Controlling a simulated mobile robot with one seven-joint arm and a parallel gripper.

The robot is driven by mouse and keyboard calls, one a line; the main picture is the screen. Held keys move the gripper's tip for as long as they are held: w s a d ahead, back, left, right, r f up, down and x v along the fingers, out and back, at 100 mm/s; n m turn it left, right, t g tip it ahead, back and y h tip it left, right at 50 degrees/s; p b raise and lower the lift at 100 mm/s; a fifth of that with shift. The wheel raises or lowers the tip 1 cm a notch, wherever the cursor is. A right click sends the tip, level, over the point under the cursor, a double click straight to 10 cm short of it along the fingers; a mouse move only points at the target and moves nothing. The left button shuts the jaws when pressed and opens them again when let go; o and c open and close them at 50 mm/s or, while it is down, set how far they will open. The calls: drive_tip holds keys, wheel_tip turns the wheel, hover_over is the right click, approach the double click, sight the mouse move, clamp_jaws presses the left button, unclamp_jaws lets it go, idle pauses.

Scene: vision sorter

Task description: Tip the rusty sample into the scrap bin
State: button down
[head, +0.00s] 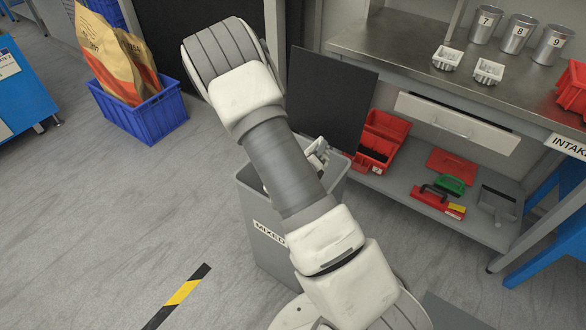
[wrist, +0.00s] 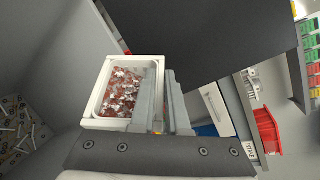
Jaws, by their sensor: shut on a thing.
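A small white tray (wrist: 92,108) holding rusty red and silvery bits (wrist: 124,92) shows in the wrist view. My gripper (wrist: 165,98) is shut on the tray's right wall. The bits still lie inside the tray. A tall grey bin (head: 258,212) with a label beginning "MIXED" stands below my arm in the head view. Loose scrap (wrist: 18,128) lies low inside the bin in the wrist view, left of the tray. In the head view my arm hides much of the bin's mouth, and only a bit of the gripper end (head: 318,152) shows there.
A steel bench (head: 400,50) at the right carries two white trays (head: 447,58) and several numbered metal cups (head: 519,34). A dark upright panel (head: 325,98) stands behind the bin. Red containers (head: 382,138) sit on the lower shelf.

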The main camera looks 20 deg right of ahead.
drive_tip(key=shift+w+a+r+n+h, duration=0.2)
drive_tip(key=shift+a+r+n+h, duration=0.1)
drive_tip(key=shift+a+n, duration=0.25)
drive_tip(key=shift+w+a+r+n+h, duration=0.2)
drive_tip(key=shift+a+n+h, duration=0.1)
drive_tip(key=shift+n, duration=0.45)
idle(1.1)
drive_tip(key=shift+w+a+r+n+h+b, duration=0.1)
drive_tip(key=shift+w+a+n+b, duration=0.15)
drive_tip(key=shift+a, duration=0.15)
drive_tip(key=shift+w+a+f+n+h+b, duration=0.1)
drive_tip(key=shift+w+a+n, duration=0.1)
drive_tip(key=shift+a, duration=0.2)
drive_tip(key=shift+w+a+r+n+h+b, duration=0.15)
drive_tip(key=shift+a+n+b, duration=0.1)
drive_tip(key=shift+a, duration=0.15)
drive_tip(key=shift+w+a+n+t+h+p, duration=0.25)
drive_tip(key=shift+a+n+t+h+p, duration=0.15)
drive_tip(key=shift+n+p, duration=0.3)
idle(0.9)
drive_tip(key=shift+w+a+n+h+p, duration=0.3)
drive_tip(key=shift+a+n+p, duration=0.2)
drive_tip(key=shift+a+n, duration=0.5)
idle(1.0)
drive_tip(key=d+m+b, duration=0.1)
drive_tip(key=s+d+m+y+b, duration=0.1)
drive_tip(key=m, duration=0.1)
drive_tip(key=shift+d, duration=0.4)
